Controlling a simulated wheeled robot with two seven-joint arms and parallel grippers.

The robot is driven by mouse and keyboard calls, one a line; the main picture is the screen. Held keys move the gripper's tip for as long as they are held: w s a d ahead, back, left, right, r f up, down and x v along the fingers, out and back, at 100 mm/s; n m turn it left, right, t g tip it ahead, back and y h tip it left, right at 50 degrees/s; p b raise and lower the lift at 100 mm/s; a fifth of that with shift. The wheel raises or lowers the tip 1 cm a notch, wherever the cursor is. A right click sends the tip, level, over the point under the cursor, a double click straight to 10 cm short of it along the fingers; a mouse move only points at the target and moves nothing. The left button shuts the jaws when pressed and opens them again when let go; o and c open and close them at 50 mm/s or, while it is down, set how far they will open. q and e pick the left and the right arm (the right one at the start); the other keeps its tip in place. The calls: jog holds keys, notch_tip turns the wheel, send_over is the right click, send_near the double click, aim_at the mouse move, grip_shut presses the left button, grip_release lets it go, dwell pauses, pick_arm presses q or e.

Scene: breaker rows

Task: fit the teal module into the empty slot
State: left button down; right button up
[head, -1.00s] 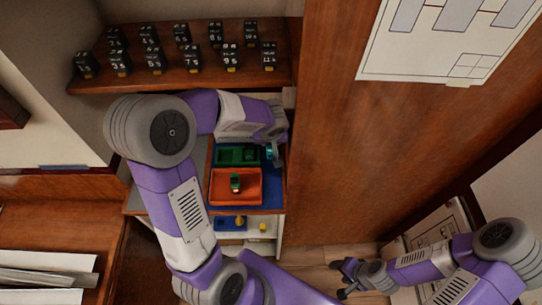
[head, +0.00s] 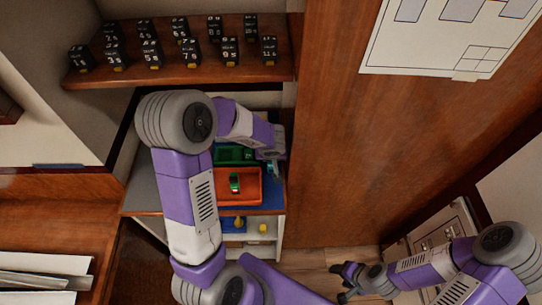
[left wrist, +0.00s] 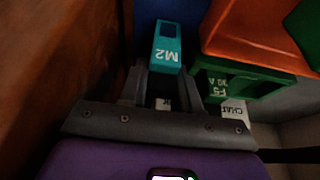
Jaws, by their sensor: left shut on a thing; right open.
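The teal module (left wrist: 166,42), marked M2, is held between the fingers of my left gripper (left wrist: 162,80) in the left wrist view. In the head view a small teal part of it (head: 273,168) shows below my left gripper (head: 270,160), just right of the green tray. My right gripper (head: 347,281) is open and empty at the lower right, far from the module. I cannot make out the empty slot in either view.
An orange tray (head: 252,198) with a green piece (head: 235,183) in it stands in front of a green tray (head: 222,154). Several black numbered blocks (head: 152,54) stand on the shelf above. A wooden panel (head: 340,160) rises close on the right.

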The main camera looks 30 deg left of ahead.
pick_arm(q)
jog(key=shift+f+b, duration=0.25)
jog(key=shift+b, duration=0.05)
jog(key=c, duration=0.8)
grip_release()
jog(key=shift+r, duration=0.1)
